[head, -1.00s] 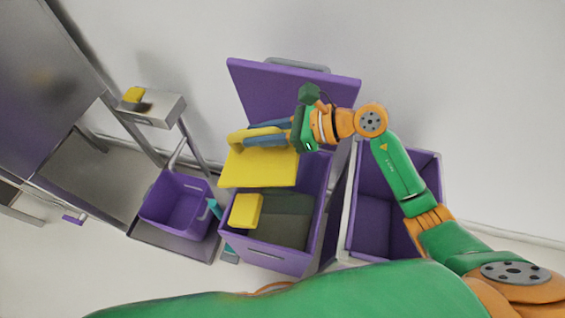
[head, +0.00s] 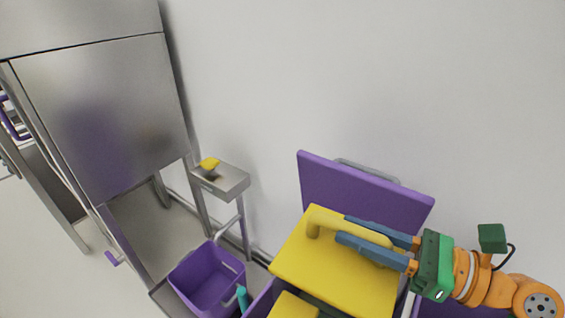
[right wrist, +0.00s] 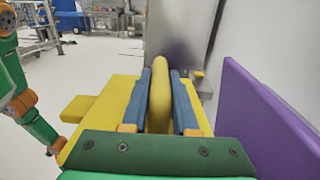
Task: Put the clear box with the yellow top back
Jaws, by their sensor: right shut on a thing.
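The flat yellow top (head: 335,275) has a raised yellow handle (head: 325,216). My right gripper (head: 343,228) is shut on that handle, with its blue fingers on either side. The right wrist view also shows the handle (right wrist: 160,90) between the fingers. The top is over or in the opening of a purple bin (head: 262,297), in front of its raised purple lid (head: 362,200). I cannot make out the clear walls under the top. My left gripper is not in view; part of my left arm shows in the right wrist view.
A yellow block (head: 292,306) shows at the lower edge, beside the top. A smaller purple basket (head: 207,280) stands on the left. A small metal shelf (head: 222,180) with a yellow item stands at the wall. A large metal cabinet (head: 100,120) is at left.

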